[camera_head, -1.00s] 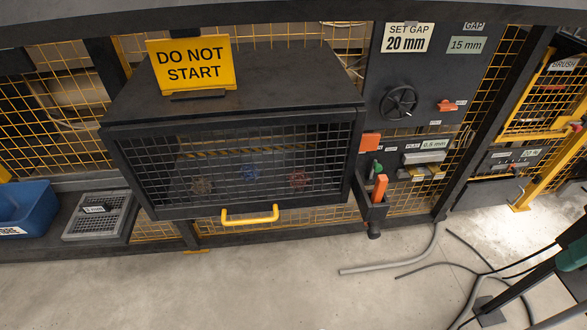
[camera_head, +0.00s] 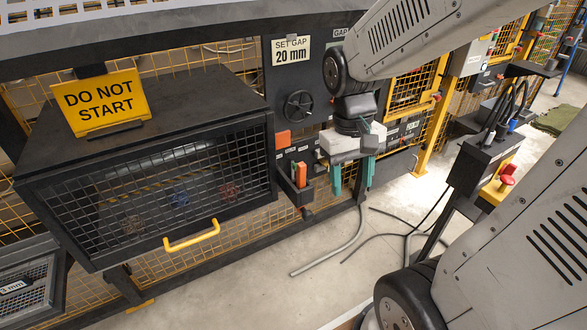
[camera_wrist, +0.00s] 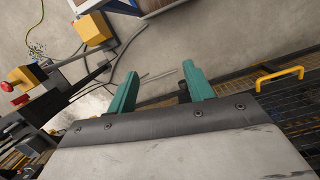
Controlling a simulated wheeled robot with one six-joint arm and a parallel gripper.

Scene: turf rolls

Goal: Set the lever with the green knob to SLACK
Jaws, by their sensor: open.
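The lever with the green knob (camera_head: 293,165) is a tiny green spot on the dark panel in the head view, just above an orange handle and below an orange square; its setting and any SLACK label are too small to read. My gripper (camera_head: 352,178) hangs in front of the panel, to the right of the lever and apart from it, fingers pointing down. In the wrist view my gripper (camera_wrist: 160,72) has its two teal fingers wide apart with nothing held, over the floor. I cannot make out the green knob there.
A caged box (camera_head: 150,185) with a yellow handle (camera_head: 192,235) juts out left of the panel. An orange handle (camera_head: 301,175) stands in a dark holder below the lever. A black handwheel (camera_head: 298,106) is above. Hoses (camera_head: 335,250) lie on the floor.

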